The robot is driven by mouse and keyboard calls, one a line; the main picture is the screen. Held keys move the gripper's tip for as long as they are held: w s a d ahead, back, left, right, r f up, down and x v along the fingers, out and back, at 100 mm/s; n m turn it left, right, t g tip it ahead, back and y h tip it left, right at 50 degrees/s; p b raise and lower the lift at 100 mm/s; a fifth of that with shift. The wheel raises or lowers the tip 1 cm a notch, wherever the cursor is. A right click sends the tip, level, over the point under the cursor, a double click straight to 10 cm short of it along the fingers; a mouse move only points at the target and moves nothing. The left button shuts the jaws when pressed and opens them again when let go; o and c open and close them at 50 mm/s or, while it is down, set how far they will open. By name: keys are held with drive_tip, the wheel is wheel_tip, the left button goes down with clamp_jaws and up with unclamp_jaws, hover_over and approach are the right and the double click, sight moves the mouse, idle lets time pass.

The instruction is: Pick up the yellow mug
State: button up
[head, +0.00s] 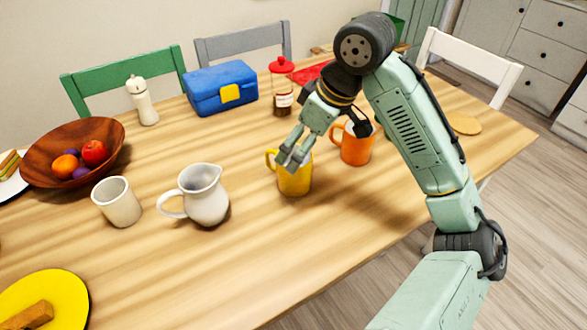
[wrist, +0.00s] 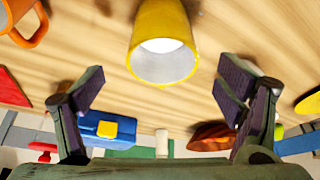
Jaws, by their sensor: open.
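The yellow mug (head: 294,180) stands upright on the wooden table, near the middle of the head view. Its handle points to the left and back there. In the wrist view the yellow mug (wrist: 162,40) is at the top centre, with its pale inside showing and its far part cut off by the frame edge. My gripper (head: 291,158) is open and empty, with its fingers over the mug's rim in the head view, hiding part of it. In the wrist view my gripper (wrist: 162,92) has its fingers wide apart, with the mug beyond and between them.
An orange mug (head: 357,143) stands close on the right. A white pitcher (head: 206,195) and a pale cup (head: 117,202) are on the left. A red-lidded jar (head: 282,90) and a blue lunchbox (head: 221,88) stand behind. The table in front of the mug is clear.

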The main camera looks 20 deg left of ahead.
sight(292, 152)
drive_tip(key=x, duration=0.3)
drive_tip(key=p+x, duration=0.1)
drive_tip(key=x, duration=0.2)
drive_tip(key=shift+s+a+f, duration=0.1)
drive_tip(key=shift+s+f, duration=0.05)
drive_tip(key=shift+f, duration=0.15)
drive_tip(key=c, duration=1.6)
drive_tip(key=shift+r, duration=0.25)
drive_tip(key=shift+r+b, duration=0.35)
drive_tip(key=shift+r, duration=1.05)
drive_tip(key=shift+s+r, duration=0.15)
drive_tip(key=shift+s, duration=0.05)
drive_tip(key=s+d, duration=0.2)
drive_tip(key=s, duration=0.2)
drive_tip(key=s+d+r+b, duration=0.1)
drive_tip(key=s+d, duration=0.1)
drive_tip(key=s, duration=0.3)
drive_tip(key=s+d+b, duration=0.1)
drive_tip(key=s+d, duration=0.1)
drive_tip(key=s, duration=0.3)
drive_tip(key=shift+d+r, duration=0.25)
